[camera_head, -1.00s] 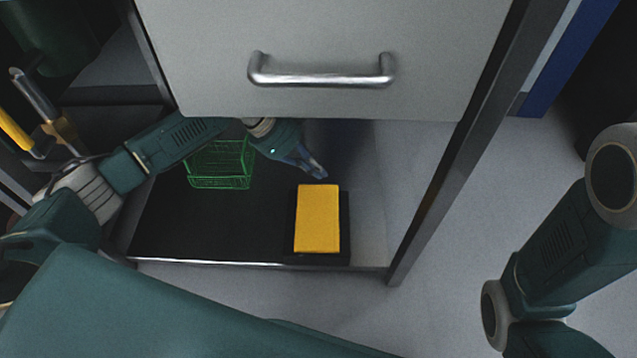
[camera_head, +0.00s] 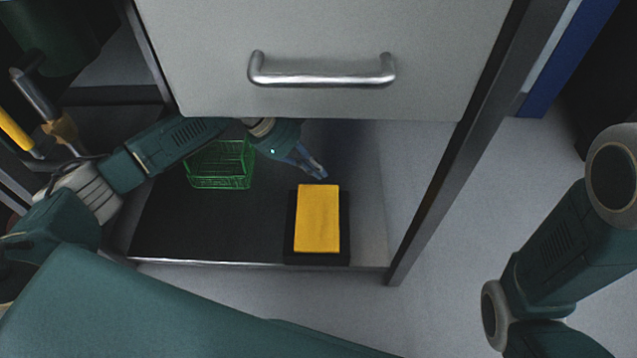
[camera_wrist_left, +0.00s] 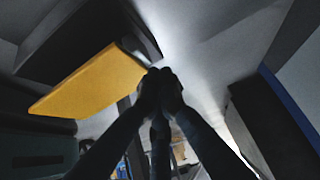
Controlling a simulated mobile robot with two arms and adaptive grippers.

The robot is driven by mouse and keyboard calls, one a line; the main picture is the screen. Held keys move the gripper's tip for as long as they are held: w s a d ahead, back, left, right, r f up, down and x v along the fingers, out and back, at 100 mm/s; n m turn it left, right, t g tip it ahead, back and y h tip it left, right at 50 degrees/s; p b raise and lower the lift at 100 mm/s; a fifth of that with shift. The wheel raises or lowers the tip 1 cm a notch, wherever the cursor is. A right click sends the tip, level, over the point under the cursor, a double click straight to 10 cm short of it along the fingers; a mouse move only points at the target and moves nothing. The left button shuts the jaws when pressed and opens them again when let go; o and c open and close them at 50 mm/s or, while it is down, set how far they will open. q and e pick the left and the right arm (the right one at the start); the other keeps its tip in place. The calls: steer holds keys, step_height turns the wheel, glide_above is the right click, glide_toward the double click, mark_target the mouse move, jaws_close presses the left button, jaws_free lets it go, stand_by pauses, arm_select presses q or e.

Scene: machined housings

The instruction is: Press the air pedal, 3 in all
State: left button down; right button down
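The air pedal has a yellow plate (camera_head: 318,220) on a black base (camera_head: 319,257). It stands on the dark lower shelf, under the grey drawer front. My left gripper (camera_head: 321,174) reaches in below the drawer, at the far end of the yellow plate and seemingly just above it. In the left wrist view the fingertips (camera_wrist_left: 160,80) are together and empty, beside the yellow plate (camera_wrist_left: 92,84). I cannot tell whether they touch it. My right arm is in the head view at the right, but its gripper is outside the frames.
A green wire basket (camera_head: 220,165) stands on the shelf left of the pedal. The drawer front with its metal handle (camera_head: 321,80) hangs above the left arm. A dark metal post (camera_head: 440,190) bounds the shelf at the right.

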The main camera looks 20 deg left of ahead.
arm_select(q)
steer(key=shift+s+f+p, duration=0.2)
steer(key=shift+f+p, duration=0.05)
steer(key=shift+p, duration=0.1)
steer(key=shift+f, duration=0.1)
